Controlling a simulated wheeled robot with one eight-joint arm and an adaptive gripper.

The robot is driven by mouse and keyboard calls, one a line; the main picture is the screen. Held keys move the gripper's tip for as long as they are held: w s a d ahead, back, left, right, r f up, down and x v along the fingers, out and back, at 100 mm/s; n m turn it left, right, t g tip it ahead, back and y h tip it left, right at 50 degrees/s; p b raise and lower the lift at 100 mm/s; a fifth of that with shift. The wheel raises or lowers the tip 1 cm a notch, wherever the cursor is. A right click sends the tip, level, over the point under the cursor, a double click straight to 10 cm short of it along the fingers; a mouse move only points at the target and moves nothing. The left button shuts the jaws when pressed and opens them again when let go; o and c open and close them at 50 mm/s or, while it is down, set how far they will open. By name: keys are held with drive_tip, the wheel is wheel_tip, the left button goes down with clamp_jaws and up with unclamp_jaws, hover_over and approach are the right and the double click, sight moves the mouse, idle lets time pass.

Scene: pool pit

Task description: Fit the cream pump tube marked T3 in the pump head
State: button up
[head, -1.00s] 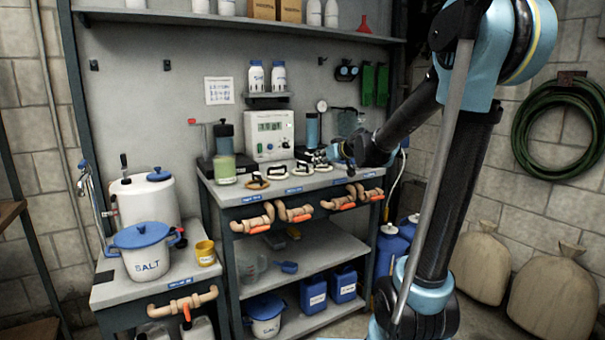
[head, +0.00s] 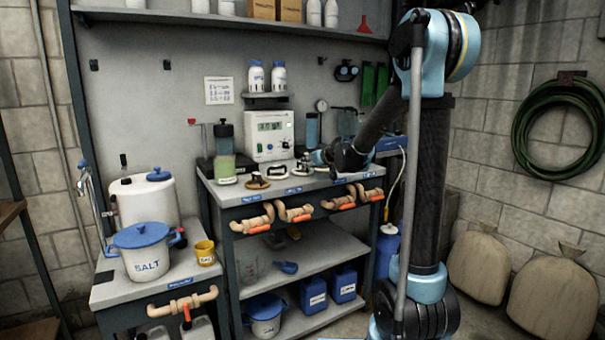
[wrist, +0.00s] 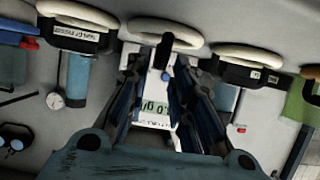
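The pump (head: 270,137), a white box with a lit display, stands at the back of the bench; its display shows upside down between my fingers in the wrist view (wrist: 153,108). Looped pump tubes with dark blocks lie on the bench in front of it: an orange-brown one (head: 257,182) and a pale one (head: 302,180). In the wrist view, cream loops show at left (wrist: 80,14), middle (wrist: 165,33) and right (wrist: 250,55). I cannot read T3 on any. My gripper (wrist: 163,62) is open, fingers either side of the middle loop's dark part, apparently apart from it.
A green-filled bottle (head: 224,160) stands left of the pump. A shelf with two white bottles (head: 267,95) is above it. Pipes with orange valve handles (head: 296,212) line the bench front. A salt bucket (head: 146,252) stands on the lower left table.

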drive_tip(key=shift+r+x, duration=0.1)
drive_tip(key=shift+x, duration=1.3)
drive_tip(key=shift+r+x, duration=0.15)
drive_tip(key=shift+x, duration=1.25)
drive_tip(key=shift+w, duration=0.1)
drive_tip(key=shift+c, duration=0.6)
clamp_jaws()
